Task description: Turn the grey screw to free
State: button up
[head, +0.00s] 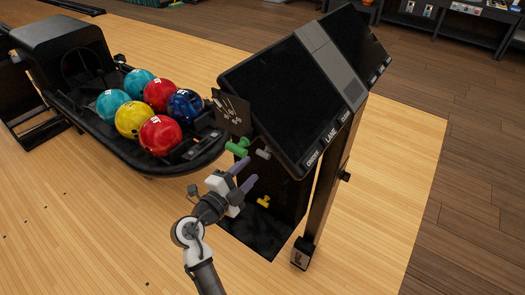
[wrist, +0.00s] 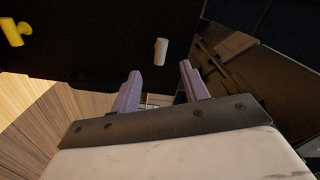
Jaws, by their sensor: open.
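The grey screw (head: 263,154) is a short knob under the lower left edge of the black screen console. In the wrist view the grey screw (wrist: 161,51) stands out from a dark panel, just beyond the fingertips and roughly centred between them. My gripper (head: 245,175) is open and empty, with its purple fingers pointing toward the panel. It also shows in the wrist view (wrist: 160,72), its two fingers apart. A gap seems to remain between fingertips and screw; its exact depth I cannot tell.
A green knob (head: 237,147) sits left of the grey screw, close to my gripper. A yellow knob (head: 263,201) is lower on the stand, also in the wrist view (wrist: 14,31). A ball rack (head: 190,158) with several bowling balls stands at left. The console (head: 285,90) overhangs the screw.

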aim_at(262, 155)
jog(key=p+x, duration=0.2)
jog(key=x, duration=0.5)
jog(key=shift+w+d, duration=0.15)
jog(key=shift+w, duration=0.15)
jog(key=shift+c, duration=0.5)
grip_shut()
